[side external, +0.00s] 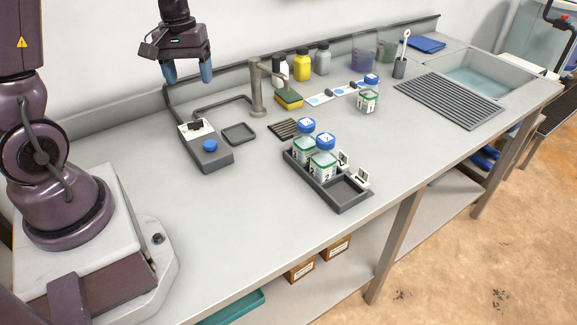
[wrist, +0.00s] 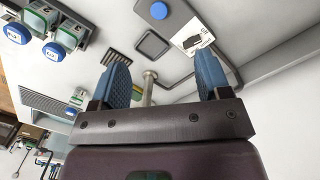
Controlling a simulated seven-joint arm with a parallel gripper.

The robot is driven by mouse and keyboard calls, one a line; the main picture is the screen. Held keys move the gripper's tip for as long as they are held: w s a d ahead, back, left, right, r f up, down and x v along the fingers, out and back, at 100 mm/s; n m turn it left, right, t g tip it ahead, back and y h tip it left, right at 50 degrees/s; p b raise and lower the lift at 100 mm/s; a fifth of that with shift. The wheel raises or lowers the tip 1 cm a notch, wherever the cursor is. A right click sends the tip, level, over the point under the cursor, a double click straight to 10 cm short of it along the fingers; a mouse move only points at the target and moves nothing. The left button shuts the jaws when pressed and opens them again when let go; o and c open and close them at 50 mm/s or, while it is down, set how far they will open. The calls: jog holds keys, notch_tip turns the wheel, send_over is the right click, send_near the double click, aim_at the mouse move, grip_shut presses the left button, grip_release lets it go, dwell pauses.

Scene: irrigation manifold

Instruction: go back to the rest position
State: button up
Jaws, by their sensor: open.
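My gripper (side external: 188,74) hangs high above the back left of the bench, near the wall, with its blue fingers spread apart and nothing between them. In the wrist view the two blue fingers (wrist: 162,82) also stand apart and empty. It is well above the grey box with the blue button (side external: 210,146) and touches nothing on the bench.
A dark rack (side external: 345,198) holds two jars with blue lids (side external: 324,158), its front compartment empty. Another blue-lidded jar (side external: 367,101) stands farther back. A metal post (side external: 256,90), sponge (side external: 289,98) and bottles (side external: 302,65) line the back. The front left bench is clear.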

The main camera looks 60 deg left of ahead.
jog(key=s+d+r+m+t, duration=0.2)
jog(key=d+r+m, duration=0.1)
jog(key=d, duration=0.3)
jog(key=s+d+r+m+t, duration=0.1)
jog(key=s+d+r+m, duration=0.2)
jog(key=d+r, duration=0.2)
jog(key=s+d+r+m+t, duration=0.2)
jog(key=d+r+m, duration=0.2)
jog(key=d, duration=0.4)
jog(key=shift+s+d+r+t+y, duration=0.3)
jog(key=shift+s+r, duration=0.1)
jog(key=shift+r, duration=0.1)
